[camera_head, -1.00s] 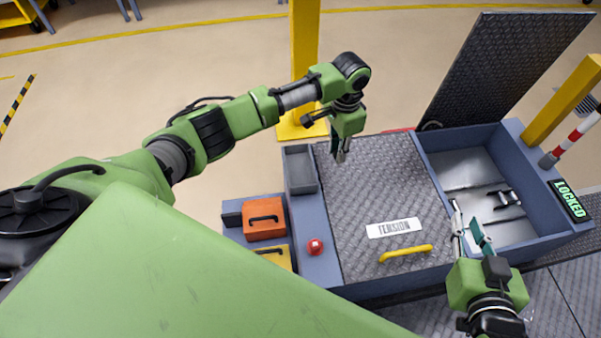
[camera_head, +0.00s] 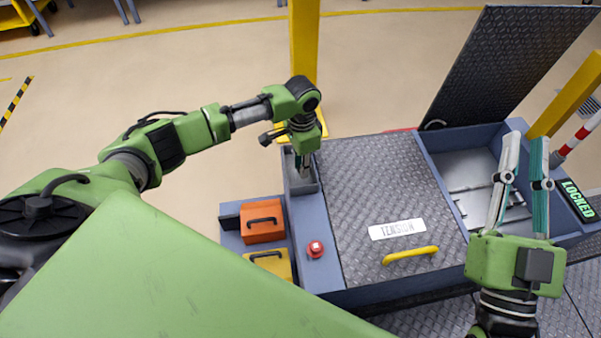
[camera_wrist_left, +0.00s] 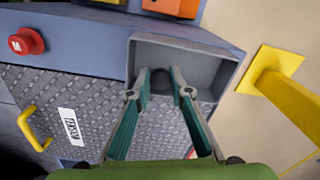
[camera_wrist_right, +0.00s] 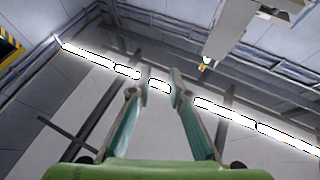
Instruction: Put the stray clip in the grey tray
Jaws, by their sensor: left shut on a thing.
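My left gripper (camera_head: 302,172) points down into the grey tray (camera_head: 311,186), a narrow box at the left edge of the deck. In the left wrist view, the tray (camera_wrist_left: 218,70) lies around and behind the fingertips. The left gripper (camera_wrist_left: 160,82) is shut on a small dark thing, which seems to be the clip (camera_wrist_left: 160,80); the fingers hide most of it. I cannot tell whether the clip touches the tray floor. My right gripper (camera_head: 525,150) is raised over the open bay, fingers apart and empty; its wrist view looks up at ceiling lights.
A treadplate cover (camera_head: 385,185) with a TENSION label and a yellow handle (camera_head: 411,255) lies beside the tray. A red button (camera_head: 315,249), an orange case (camera_head: 262,222) and a yellow case (camera_head: 268,263) are nearby. A yellow post (camera_head: 304,70) stands just behind the tray.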

